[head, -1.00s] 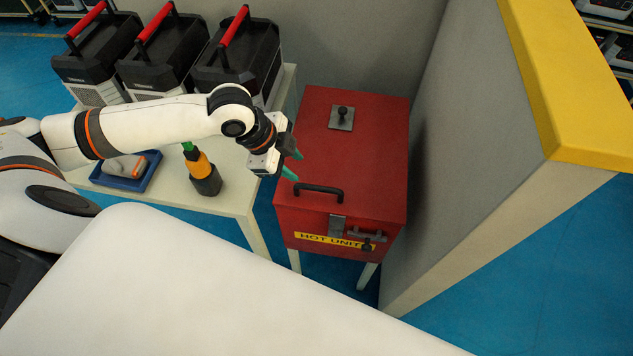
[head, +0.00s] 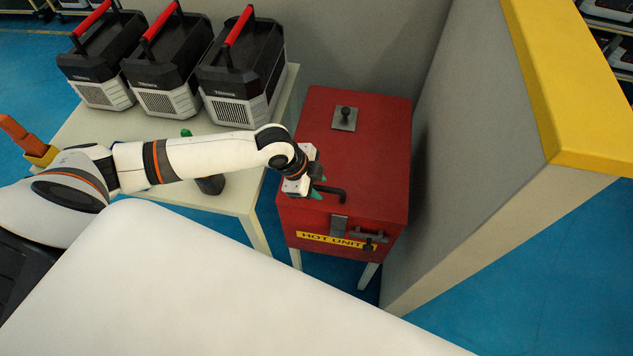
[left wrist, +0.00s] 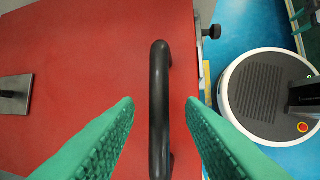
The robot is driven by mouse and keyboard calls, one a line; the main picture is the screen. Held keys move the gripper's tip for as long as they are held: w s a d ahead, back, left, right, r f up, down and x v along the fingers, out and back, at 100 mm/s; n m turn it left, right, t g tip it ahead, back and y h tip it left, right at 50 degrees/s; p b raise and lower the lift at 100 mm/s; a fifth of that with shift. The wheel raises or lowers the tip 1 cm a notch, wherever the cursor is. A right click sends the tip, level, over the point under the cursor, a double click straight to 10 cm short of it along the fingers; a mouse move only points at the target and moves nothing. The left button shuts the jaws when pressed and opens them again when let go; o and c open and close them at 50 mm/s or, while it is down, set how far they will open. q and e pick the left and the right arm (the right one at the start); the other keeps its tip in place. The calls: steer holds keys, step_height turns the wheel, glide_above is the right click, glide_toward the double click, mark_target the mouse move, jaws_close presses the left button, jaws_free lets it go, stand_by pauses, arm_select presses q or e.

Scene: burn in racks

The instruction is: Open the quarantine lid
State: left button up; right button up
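The quarantine box is a red box (head: 370,185) on pale legs, with a yellow "HOT UNIT" label on its front. Its lid (head: 375,120) is shut and flat. A black bar handle (head: 335,192) stands near the lid's front edge, partly hidden by my gripper. A grey latch (head: 366,236) is on the front. My left gripper (head: 318,185) is at the handle. In the left wrist view its green fingers are apart, one on each side of the handle (left wrist: 160,110), with gaps on both sides. My right gripper is not in view.
A grey plate with a black knob (head: 344,117) sits on the lid's rear. A grey wall with a yellow top (head: 580,120) stands close on the right. A table (head: 240,195) with black units (head: 240,75) is at the left.

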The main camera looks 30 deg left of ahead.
arm_select(q)
jaws_close()
steer(key=w+a+r+g+p, duration=0.1)
steer(key=w+r+p, duration=0.2)
steer(key=r, duration=0.4)
steer(key=w+a+r+g+h+p, duration=0.1)
steer(key=w+r+p, duration=0.3)
steer(key=r, duration=0.4)
steer(key=w+a+r+n+g+p, duration=0.1)
steer(key=w+r+g+p, duration=0.2)
steer(key=w+r, duration=0.2)
steer(key=shift+a+r+h+p, duration=0.2)
steer(key=shift+r+h+p, duration=0.15)
steer(key=shift+r, duration=1.15)
